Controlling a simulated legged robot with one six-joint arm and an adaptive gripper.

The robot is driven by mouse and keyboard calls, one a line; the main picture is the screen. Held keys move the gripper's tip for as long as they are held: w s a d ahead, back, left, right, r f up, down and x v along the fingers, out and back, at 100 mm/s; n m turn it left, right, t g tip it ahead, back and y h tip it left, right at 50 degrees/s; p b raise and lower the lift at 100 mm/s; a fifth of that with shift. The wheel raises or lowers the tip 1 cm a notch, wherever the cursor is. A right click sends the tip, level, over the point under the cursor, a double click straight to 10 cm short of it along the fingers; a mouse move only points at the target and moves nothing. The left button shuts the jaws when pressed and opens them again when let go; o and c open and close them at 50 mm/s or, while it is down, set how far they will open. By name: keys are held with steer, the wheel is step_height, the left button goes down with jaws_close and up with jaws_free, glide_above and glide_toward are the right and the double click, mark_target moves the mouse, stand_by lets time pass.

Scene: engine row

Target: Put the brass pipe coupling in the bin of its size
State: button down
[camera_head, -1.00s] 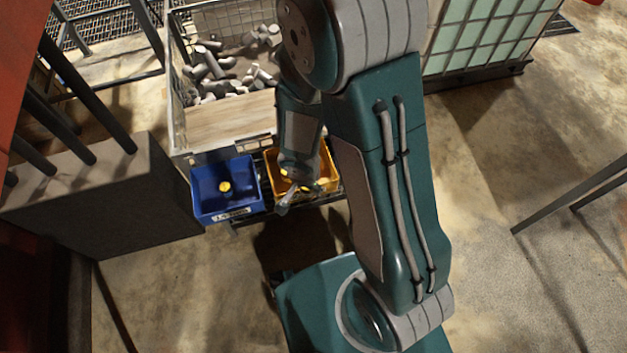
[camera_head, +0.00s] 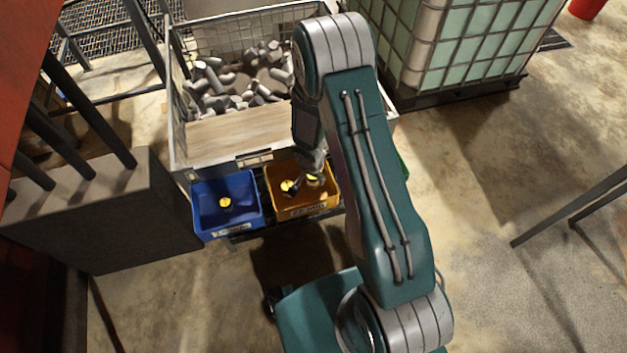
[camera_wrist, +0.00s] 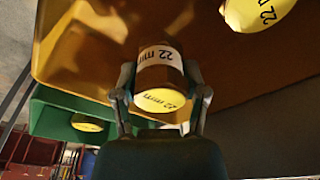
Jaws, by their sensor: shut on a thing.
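My gripper (camera_wrist: 160,88) is shut on the brass pipe coupling (camera_wrist: 159,74), its fingers on either side of it. The coupling has a white band marked 22 mm and a yellow end face marked 22 mm. In the head view my gripper (camera_head: 309,172) is at the yellow bin (camera_head: 334,204), inside or just above it; I cannot tell whether the coupling touches the floor. Another coupling (camera_wrist: 258,12) with a yellow 22 mm face is in the yellow bin, which fills much of the wrist view (camera_wrist: 90,62). The bin's front label is too small to read surely.
A blue bin (camera_head: 197,212) with a yellow-faced piece (camera_head: 225,202) stands to the left. A green bin (camera_wrist: 50,118), mostly hidden by my arm in the head view, holds another yellow-faced piece (camera_wrist: 87,123). A wire-sided crate (camera_head: 180,130) of grey fittings stands behind.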

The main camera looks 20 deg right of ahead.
steer(key=shift+f, duration=1.15)
steer(key=shift+c, duration=0.6)
jaws_free()
